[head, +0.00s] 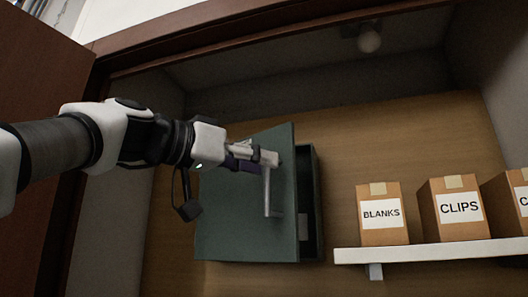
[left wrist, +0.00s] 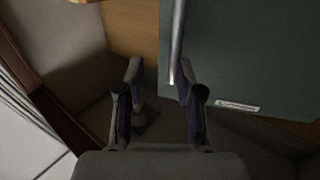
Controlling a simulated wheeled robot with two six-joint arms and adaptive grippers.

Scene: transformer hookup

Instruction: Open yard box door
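The yard box is a dark green-grey metal box (head: 310,190) on the wooden back wall of a cabinet. Its door (head: 235,215) stands ajar, with a dark gap along its right edge. A pale vertical bar handle (head: 267,195) is on the door; it also shows in the left wrist view (left wrist: 177,40). My left gripper (head: 262,157) is at the top of the handle. In the left wrist view its fingers (left wrist: 160,80) are apart, with the handle's end between them, nearer one finger. Whether they touch is unclear. My right gripper is out of view.
A white shelf (head: 430,250) to the right bears cardboard boxes labelled BLANKS (head: 381,228) and CLIPS (head: 460,222), and a third cut by the edge. A brown cabinet door (head: 40,75) stands at the left. A round lamp (head: 369,40) hangs above.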

